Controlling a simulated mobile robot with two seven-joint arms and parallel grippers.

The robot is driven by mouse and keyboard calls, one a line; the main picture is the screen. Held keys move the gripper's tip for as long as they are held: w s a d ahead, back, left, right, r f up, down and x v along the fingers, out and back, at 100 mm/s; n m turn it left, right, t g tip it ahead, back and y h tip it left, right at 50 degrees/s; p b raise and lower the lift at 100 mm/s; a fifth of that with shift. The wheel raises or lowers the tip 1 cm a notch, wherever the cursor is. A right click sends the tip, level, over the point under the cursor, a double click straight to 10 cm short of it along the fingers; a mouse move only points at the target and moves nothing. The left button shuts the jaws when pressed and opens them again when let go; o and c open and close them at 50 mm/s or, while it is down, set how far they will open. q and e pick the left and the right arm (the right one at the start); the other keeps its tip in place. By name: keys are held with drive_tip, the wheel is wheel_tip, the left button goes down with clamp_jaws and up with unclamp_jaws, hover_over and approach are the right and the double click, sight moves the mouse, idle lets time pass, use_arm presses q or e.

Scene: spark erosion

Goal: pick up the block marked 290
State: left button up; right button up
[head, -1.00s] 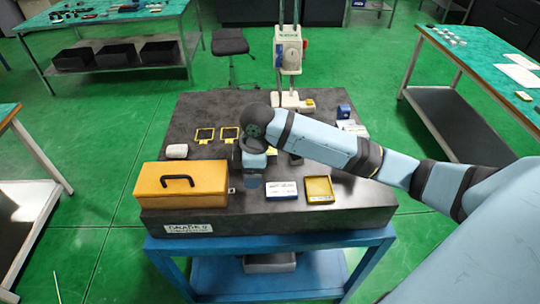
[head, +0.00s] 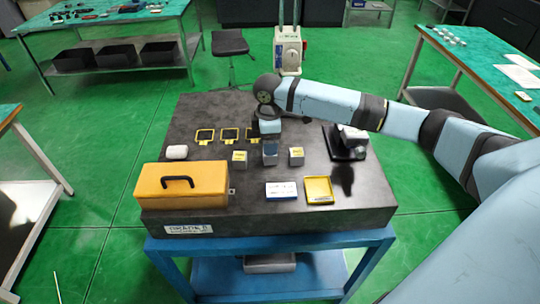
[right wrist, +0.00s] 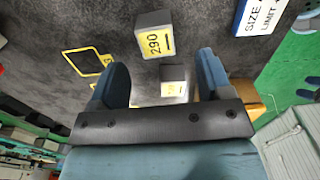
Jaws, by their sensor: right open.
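The block marked 290 (right wrist: 152,36) is a grey cube with a yellow label, standing on the dark slab beyond my fingertips in the right wrist view. In the head view it appears to be the right block (head: 296,157) of the row. My right gripper (right wrist: 160,68) is open and empty, with blue fingers pointing down. A second grey block (right wrist: 173,78) with a yellow label shows between its fingers; its number is hard to read. In the head view the gripper (head: 270,148) is over the middle of the row. Another labelled block (head: 239,159) stands to the left.
An orange toolbox (head: 181,190) stands at the front left of the slab (head: 345,205). A blue-white card (head: 281,190) and a yellow tray (head: 318,189) lie in front. Yellow frames (head: 205,136) lie behind the blocks. A black-based device (head: 350,143) stands to the right.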

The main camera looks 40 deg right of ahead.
drive_tip(key=shift+w+d+f+p, duration=0.1)
drive_tip(key=shift+f+p, duration=0.1)
drive_tip(key=shift+f, duration=1.2)
drive_tip(key=shift+d+f+p, duration=0.1)
drive_tip(key=shift+f+p, duration=0.1)
drive_tip(key=shift+f, duration=1.15)
drive_tip(key=c, duration=1.1)
drive_tip(key=shift+r, duration=0.15)
